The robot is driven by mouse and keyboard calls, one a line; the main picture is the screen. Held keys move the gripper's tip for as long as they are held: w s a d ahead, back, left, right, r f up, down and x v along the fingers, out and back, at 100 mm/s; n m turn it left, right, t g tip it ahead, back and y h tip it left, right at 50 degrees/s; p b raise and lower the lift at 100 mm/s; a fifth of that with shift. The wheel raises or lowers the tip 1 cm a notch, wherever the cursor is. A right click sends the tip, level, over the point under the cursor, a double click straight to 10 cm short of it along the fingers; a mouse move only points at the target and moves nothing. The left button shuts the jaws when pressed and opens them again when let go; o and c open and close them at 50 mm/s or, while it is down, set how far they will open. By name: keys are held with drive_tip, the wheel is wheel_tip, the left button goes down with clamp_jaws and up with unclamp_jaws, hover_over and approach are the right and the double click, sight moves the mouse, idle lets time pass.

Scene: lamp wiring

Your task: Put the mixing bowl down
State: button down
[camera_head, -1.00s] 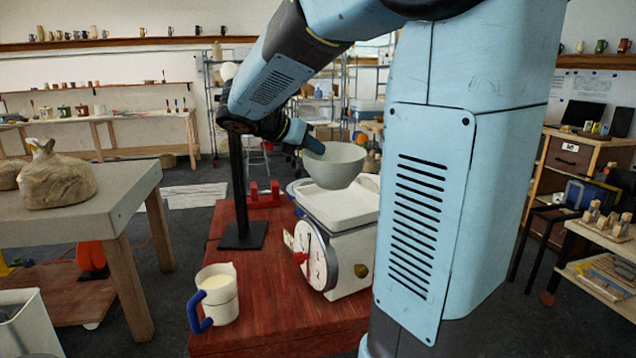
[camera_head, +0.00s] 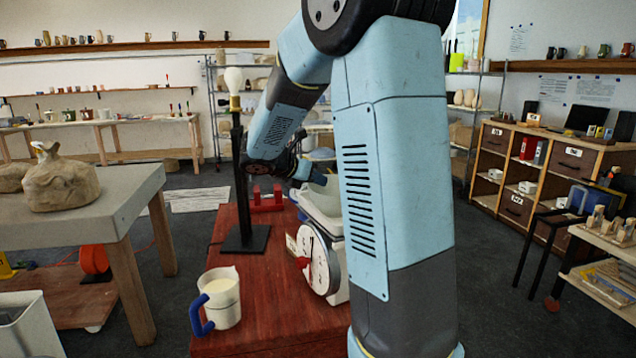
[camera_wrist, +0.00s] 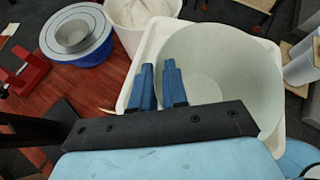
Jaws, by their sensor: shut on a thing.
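The mixing bowl (camera_wrist: 235,70) is wide and pale grey-green; it fills the upper right of the wrist view. My gripper (camera_wrist: 160,80) has two blue fingers, shut on the bowl's near-left rim. The bowl is over the white pan (camera_wrist: 140,60) of the kitchen scale; I cannot tell whether it touches the pan. In the head view the scale (camera_head: 318,258), with its round dial, stands on the red table.
On the red table (camera_head: 265,315) are a white jug with a blue handle (camera_head: 222,298), a black lamp stand with a bulb (camera_head: 234,80) and a red holder (camera_head: 266,200). A grey table with a clay-coloured bag (camera_head: 60,182) stands left.

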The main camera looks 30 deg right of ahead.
drive_tip(key=shift+f, duration=0.35)
drive_tip(key=c, duration=1.1)
unclamp_jaws()
drive_tip(key=v, duration=1.2)
drive_tip(key=shift+s+a+f+m+t+y, duration=0.45)
drive_tip(key=shift+s+a+m+y, duration=1.05)
drive_tip(key=shift+s+m, duration=2.65)
drive_tip(key=shift+s+a+f+m+t+y, duration=0.55)
drive_tip(key=shift+s+m+y, duration=1.75)
drive_tip(key=shift+s+m, duration=1.85)
drive_tip(key=shift+s+a+f+m+t+y, duration=0.3)
drive_tip(key=shift+s+a+m+y, duration=1.3)
drive_tip(key=shift+s+m, duration=2.55)
drive_tip(key=shift+s+d+n+y, duration=0.15)
drive_tip(key=shift+s+n, duration=0.35)
drive_tip(key=shift+n, duration=0.05)
drive_tip(key=shift+s+d+n+y, duration=0.15)
drive_tip(key=shift+s+n, duration=0.35)
